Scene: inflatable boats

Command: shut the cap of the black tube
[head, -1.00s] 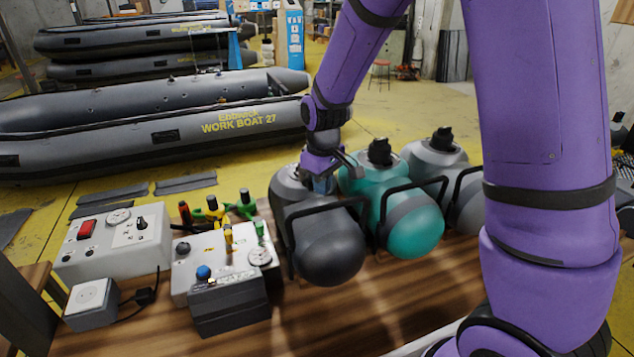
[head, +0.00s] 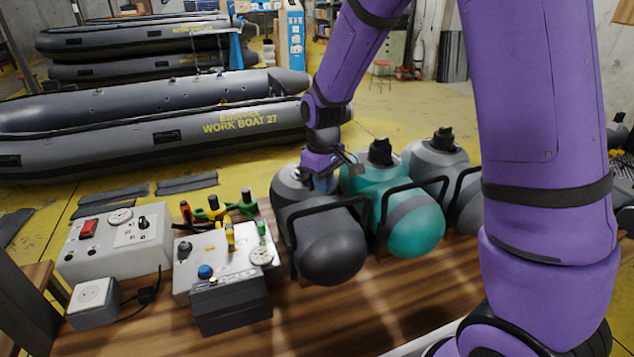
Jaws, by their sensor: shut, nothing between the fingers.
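The black tube (head: 333,252) lies on the wooden bench, a dark rounded cylinder with its near end towards me and a grey far end. A black bar frame stands around it. My gripper (head: 323,184) points down at the tube's far end, with its fingers shut and empty. The gripper covers the spot where a cap could be, so I cannot see the cap or how it stands. Whether the fingertips touch the tube is unclear.
A teal tube (head: 412,228) and a grey tube (head: 465,205), with black tops, lie close on the right. Control boxes (head: 113,243) and a dark grey box (head: 230,303) stand left on the bench (head: 330,320). An inflatable boat (head: 150,125) lies behind on the floor.

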